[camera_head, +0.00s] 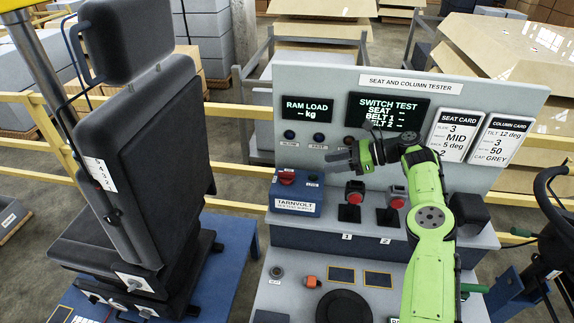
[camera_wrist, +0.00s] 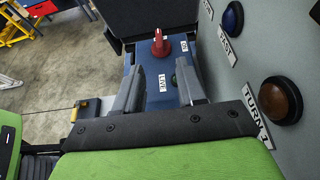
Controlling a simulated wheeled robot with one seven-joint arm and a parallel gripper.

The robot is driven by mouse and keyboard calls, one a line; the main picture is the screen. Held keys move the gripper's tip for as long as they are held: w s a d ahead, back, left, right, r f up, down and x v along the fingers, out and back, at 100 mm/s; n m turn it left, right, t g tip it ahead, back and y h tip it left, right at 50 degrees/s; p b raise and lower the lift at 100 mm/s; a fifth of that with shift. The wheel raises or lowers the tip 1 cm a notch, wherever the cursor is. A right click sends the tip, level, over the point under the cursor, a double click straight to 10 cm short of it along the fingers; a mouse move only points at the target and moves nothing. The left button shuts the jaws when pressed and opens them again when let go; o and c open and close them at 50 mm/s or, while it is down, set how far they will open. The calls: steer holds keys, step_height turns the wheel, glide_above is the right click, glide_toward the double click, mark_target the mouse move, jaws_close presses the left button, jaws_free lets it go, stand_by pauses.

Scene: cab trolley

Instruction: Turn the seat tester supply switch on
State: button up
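The tester supply is a blue box (camera_head: 296,196) marked TARNVOLT, at the left end of the tester bench. Its red rotary switch (camera_head: 287,177) sits on top. In the wrist view the red switch (camera_wrist: 160,44) stands ahead of the fingertips, between small white labels too small to read surely. A LIVE label (camera_wrist: 162,78) shows nearer, between the fingers. My gripper (camera_head: 341,153) is right of the box and above it, pointing left. In the wrist view my gripper (camera_wrist: 159,70) is open and empty, with its fingers apart and not touching the switch.
The tester panel (camera_head: 336,86) rises behind, with lit displays and a row of buttons; an amber button (camera_wrist: 281,100) is close on the right in the wrist view. Two red-topped connectors (camera_head: 355,192) stand right of the box. A black seat (camera_head: 150,150) stands left.

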mark_target(287, 172)
steer(key=x, duration=1.4)
steer(key=shift+a+f+p, duration=0.2)
steer(key=shift+a+p, duration=0.1)
steer(key=shift+s, duration=0.1)
jaws_close()
